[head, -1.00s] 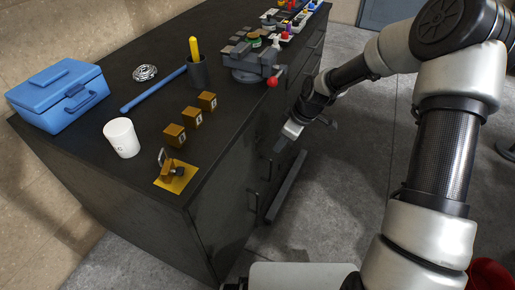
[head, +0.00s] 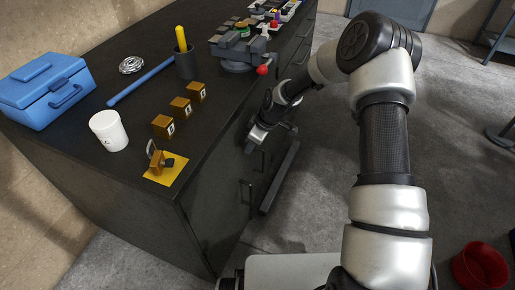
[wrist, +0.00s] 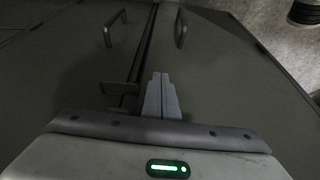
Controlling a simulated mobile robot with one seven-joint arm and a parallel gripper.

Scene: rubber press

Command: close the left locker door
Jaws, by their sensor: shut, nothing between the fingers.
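The black cabinet (head: 205,205) has its front facing right in the head view. A dark door panel (head: 280,178) stands out from that front beside my gripper (head: 251,146). In the wrist view, two dark door panels, one on the left (wrist: 60,75) and one on the right (wrist: 215,75), each carry an upright handle, left (wrist: 116,28) and right (wrist: 180,28). A narrow dark gap runs between them. My gripper's fingers (wrist: 160,95) are together and empty, in front of the panels near the gap. I cannot tell whether they touch a door.
On the cabinet top are a blue toolbox (head: 45,92), a white cup (head: 109,131), wooden blocks (head: 180,107), a yellow plate (head: 167,171) and a vise (head: 238,50). A red bin (head: 480,266) stands at lower right. Grey floor right of the cabinet is mostly clear.

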